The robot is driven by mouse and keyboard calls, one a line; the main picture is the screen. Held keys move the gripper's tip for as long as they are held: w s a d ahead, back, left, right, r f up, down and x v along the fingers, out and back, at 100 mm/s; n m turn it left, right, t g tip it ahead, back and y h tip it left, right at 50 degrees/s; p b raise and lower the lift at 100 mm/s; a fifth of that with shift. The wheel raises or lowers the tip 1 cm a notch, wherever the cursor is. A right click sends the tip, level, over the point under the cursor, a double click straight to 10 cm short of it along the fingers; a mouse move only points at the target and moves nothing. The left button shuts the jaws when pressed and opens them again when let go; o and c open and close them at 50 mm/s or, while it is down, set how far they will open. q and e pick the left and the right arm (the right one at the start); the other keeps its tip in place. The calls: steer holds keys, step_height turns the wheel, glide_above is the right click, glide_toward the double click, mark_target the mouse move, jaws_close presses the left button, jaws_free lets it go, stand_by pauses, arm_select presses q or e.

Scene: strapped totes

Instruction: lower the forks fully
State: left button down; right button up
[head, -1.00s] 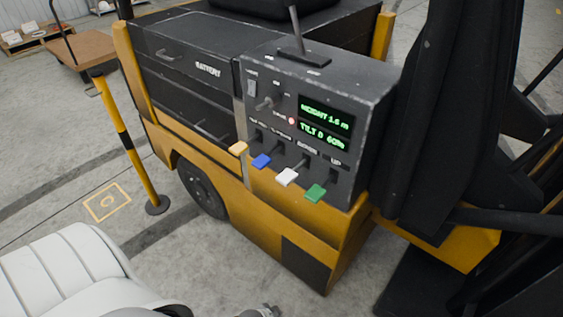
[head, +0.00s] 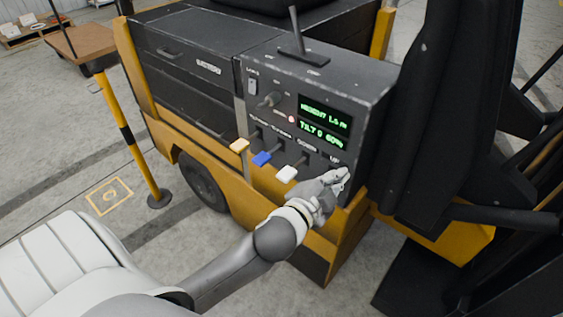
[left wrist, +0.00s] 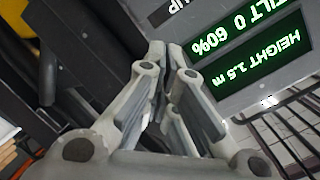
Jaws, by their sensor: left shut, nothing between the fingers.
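The dark control panel (head: 273,120) of a yellow forklift shows a lit green display (head: 324,124). In the left wrist view the display (left wrist: 253,58) reads height 1.5 m and tilt 0, 60%. My left gripper (head: 340,176) is shut and empty at the panel's right end, near the UP label, right of the white lever. The green-tipped lever is hidden behind it; I cannot tell whether they touch. The left wrist view shows the fingers (left wrist: 167,52) together. My right gripper is out of view.
A black seat or cover (head: 440,110) rises close to the right of the panel. A yellow-and-black post (head: 132,150) stands at the left, with a brown cart (head: 88,42) behind it. Grey floor (head: 60,180) is open at the left.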

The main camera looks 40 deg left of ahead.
arm_select(q)
steer(key=w+d+r+m+t+h, duration=0.2)
steer(key=r+m, duration=0.1)
steer(key=r, duration=0.1)
steer(key=w+d+r+m+t+h, duration=0.1)
steer(key=w+d+r+m+h, duration=0.1)
steer(key=r, duration=0.2)
steer(key=s+d+r+m+g+h, duration=0.1)
steer(key=d+r+m+g+h, duration=0.2)
steer(key=d+r+m+h, duration=0.55)
steer(key=s+d+r+m+g+h, duration=0.15)
steer(key=d+m+g+h, duration=0.35)
steer(key=m, duration=0.9)
step_height(320, 180, down, 8)
steer(key=s+a+f+m+g+y, duration=0.15)
steer(key=m+g+y, duration=0.25)
steer(key=m+g, duration=0.8)
steer(key=w+a+f+m+t+y, duration=0.25)
steer(key=a+m+y, duration=0.25)
steer(key=a, duration=0.5)
steer(key=a+r+g+y, duration=0.1)
steer(key=a+y, duration=0.7)
steer(key=a, duration=1.3)
steer(key=shift+s+a+r+y, duration=0.35)
steer(key=shift+s+r, duration=0.05)
steer(key=shift+r, duration=0.25)
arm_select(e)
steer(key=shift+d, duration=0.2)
